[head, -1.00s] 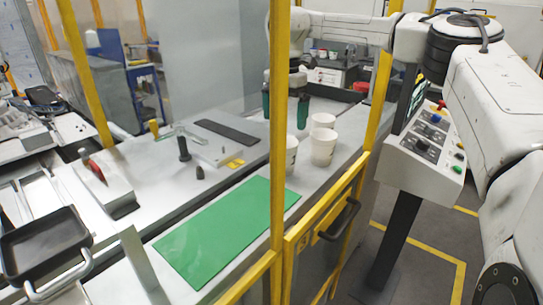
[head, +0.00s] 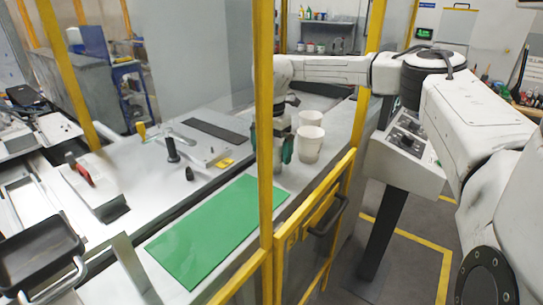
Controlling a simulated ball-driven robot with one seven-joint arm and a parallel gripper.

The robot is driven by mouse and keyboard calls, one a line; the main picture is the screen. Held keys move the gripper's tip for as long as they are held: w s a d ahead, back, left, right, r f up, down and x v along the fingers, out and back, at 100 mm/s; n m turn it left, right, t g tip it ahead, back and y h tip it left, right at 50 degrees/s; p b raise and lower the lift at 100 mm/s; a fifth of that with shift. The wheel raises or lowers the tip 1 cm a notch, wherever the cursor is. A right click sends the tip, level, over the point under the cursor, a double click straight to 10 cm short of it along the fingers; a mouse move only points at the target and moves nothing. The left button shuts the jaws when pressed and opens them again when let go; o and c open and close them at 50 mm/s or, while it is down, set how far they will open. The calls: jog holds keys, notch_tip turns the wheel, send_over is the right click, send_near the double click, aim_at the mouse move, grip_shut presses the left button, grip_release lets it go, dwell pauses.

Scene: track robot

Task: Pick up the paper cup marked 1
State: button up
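Two white paper cups stand upright on the grey bench right of the yellow post, a nearer one (head: 309,146) and a farther one (head: 310,118). A third cup, seen earlier beside the post, is now mostly or wholly hidden behind the post and my gripper. I cannot read a number on any cup. My gripper (head: 270,144) points down at the bench, left of the two visible cups. Its green fingers show apart on both sides of the post, so it looks open. Whether a finger touches the third cup is hidden.
The yellow post (head: 265,120) and yellow rail (head: 315,215) stand in front of the bench. A green mat (head: 215,232) lies flat nearby. A control panel (head: 405,150) on a dark stand is at right. A black pan (head: 40,250) is at lower left.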

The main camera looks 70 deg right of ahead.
jog(key=c, duration=0.9)
jog(key=shift+r, duration=0.15)
